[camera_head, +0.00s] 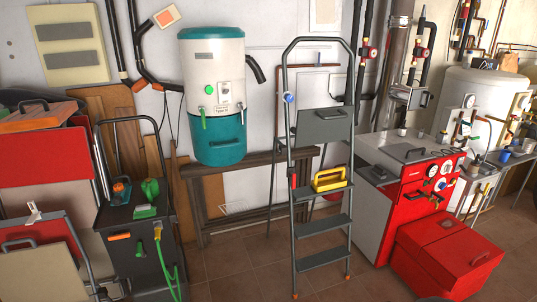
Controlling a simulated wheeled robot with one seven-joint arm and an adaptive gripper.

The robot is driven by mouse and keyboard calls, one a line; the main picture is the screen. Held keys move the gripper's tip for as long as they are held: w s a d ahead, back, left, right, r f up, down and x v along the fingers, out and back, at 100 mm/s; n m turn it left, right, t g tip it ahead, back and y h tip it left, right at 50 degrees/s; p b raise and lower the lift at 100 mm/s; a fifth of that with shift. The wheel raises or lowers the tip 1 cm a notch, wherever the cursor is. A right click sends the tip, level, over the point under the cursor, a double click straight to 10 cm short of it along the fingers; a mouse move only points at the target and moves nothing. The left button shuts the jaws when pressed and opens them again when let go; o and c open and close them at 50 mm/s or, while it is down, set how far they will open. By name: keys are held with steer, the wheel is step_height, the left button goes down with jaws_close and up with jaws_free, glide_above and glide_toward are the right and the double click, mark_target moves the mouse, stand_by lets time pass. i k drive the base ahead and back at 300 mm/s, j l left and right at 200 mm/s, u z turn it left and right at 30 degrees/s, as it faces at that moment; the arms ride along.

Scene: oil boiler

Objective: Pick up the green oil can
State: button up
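A small green can-shaped thing (150,188), which looks like the green oil can, stands on top of the black cart (117,215) at the left. It is small in view, so its spout and handle are hard to make out. A flat green item (145,211) lies in front of it on the same top. A blue-and-orange tool (121,190) stands just to its left. My gripper is not in view.
A stepladder (321,222) with a yellow toolbox (329,180) stands in the middle. A red boiler (412,185) and red chest (447,255) are at right. A red case (43,155) is left of the cart. Tiled floor (235,262) is open between cart and ladder.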

mark_target(150, 185)
steer(key=i+j+u, duration=0.25)
steer(key=i+j, duration=0.7)
steer(key=j, duration=0.2)
steer(key=i+j+u, duration=0.25)
steer(key=i+j, duration=0.7)
steer(key=i, duration=0.1)
